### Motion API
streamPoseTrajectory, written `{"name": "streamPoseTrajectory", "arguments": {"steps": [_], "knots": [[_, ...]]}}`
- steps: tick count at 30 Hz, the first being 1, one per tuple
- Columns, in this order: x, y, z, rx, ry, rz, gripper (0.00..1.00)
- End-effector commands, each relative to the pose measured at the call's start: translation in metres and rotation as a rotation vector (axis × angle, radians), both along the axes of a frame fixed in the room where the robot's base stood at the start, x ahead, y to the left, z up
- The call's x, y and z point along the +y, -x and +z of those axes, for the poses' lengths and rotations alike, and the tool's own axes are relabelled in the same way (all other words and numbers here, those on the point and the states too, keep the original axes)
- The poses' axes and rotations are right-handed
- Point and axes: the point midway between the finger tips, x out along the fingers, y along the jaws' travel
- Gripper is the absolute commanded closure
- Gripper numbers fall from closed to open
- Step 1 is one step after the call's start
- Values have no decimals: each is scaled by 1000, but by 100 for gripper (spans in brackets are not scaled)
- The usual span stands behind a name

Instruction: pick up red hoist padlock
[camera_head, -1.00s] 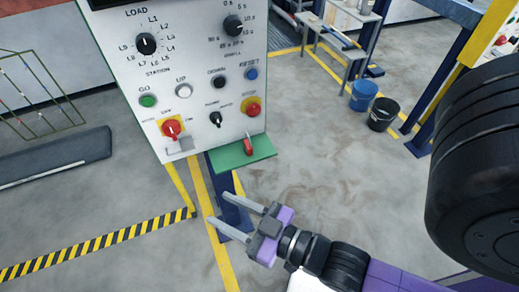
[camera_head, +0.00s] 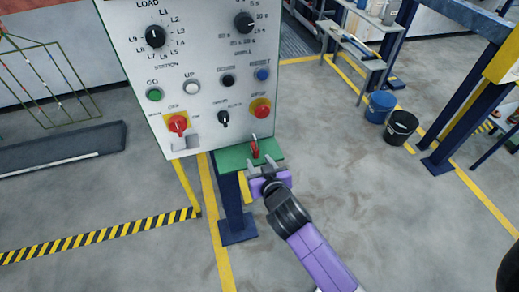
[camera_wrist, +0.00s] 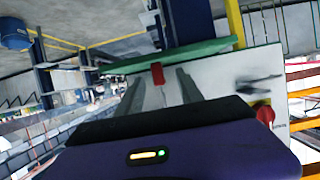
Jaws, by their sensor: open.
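The red padlock (camera_head: 254,149) sits upright on a small green shelf (camera_head: 232,160) below the control panel. In the wrist view the padlock (camera_wrist: 157,75) shows between the far ends of my two fingers, at the edge of the green shelf (camera_wrist: 205,50). My gripper (camera_head: 264,168) is open, at the front of the shelf, with its fingers pointing toward the padlock. It also shows in the wrist view (camera_wrist: 161,82). I cannot tell whether either finger touches the padlock.
The white control panel (camera_head: 205,60) with knobs, buttons and a red rotary switch (camera_head: 178,123) rises just behind the shelf. A blue post (camera_head: 235,205) stands under it. A blue bucket (camera_head: 379,107) and a black bucket (camera_head: 400,128) stand at right. Floor in front is clear.

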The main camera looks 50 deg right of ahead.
Motion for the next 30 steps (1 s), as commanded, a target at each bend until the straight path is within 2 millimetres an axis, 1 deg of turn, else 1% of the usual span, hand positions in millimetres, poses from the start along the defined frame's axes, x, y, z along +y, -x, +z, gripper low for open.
{"name": "streamPoseTrajectory", "arguments": {"steps": [1,5,11,12,15,19,24,25,26,30], "knots": [[-4,-5,-1,-1,1,0,56],[-11,-14,-3,-1,0,0,56],[-32,-34,-3,-2,0,0,56],[-34,-38,-8,-1,0,1,56],[-39,-46,-13,-1,0,1,56],[-42,-49,-15,-1,0,2,56],[-42,-49,-16,-1,0,2,56],[-41,-49,-16,-1,0,2,58],[-41,-49,-16,-1,1,2,64],[-41,-49,-16,-1,1,2,92]]}}
